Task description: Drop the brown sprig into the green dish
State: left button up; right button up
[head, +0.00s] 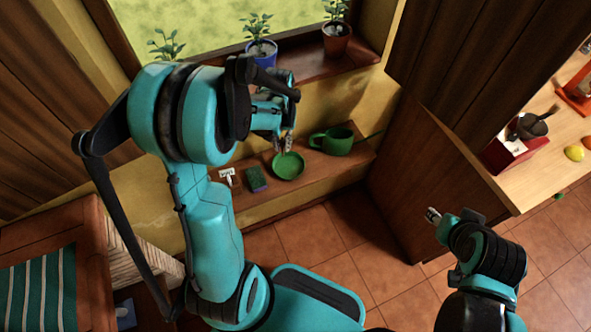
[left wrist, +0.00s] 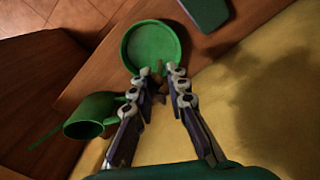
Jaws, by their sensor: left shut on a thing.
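The green dish (head: 289,168) is a shallow round bowl on the wooden ledge below the window. It also shows in the left wrist view (left wrist: 152,42), just beyond the fingertips. My left gripper (head: 284,146) points down over the dish's far side in the head view. In the left wrist view its fingertips (left wrist: 161,74) overlap the dish's near rim. It is shut on the brown sprig, which is small and hardly visible between the tips. My right gripper (head: 433,215) is at the lower right, far from the dish; its opening is too small to tell.
Potted plants (head: 262,48) stand on the window sill above. A wooden cabinet (head: 428,180) rises at the right.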

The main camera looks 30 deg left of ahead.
aim_at(283, 157)
pick_arm(q)
notch_tip(283, 157, down, 6)
jog(key=b, duration=0.4)
jog(key=shift+r, duration=0.15)
jog(key=o, duration=0.9)
jog(key=shift+c, duration=0.2)
jog(key=shift+r, duration=0.15)
notch_tip(283, 157, up, 12)
jog(key=shift+f, duration=0.1)
jog(key=s+d+r+m+t, duration=0.3)
jog(key=s+d+t, duration=0.4)
jog(key=s+d, duration=0.3)
jog(key=shift+s+d+m, duration=0.3)
jog(key=shift+s+m, duration=0.2)
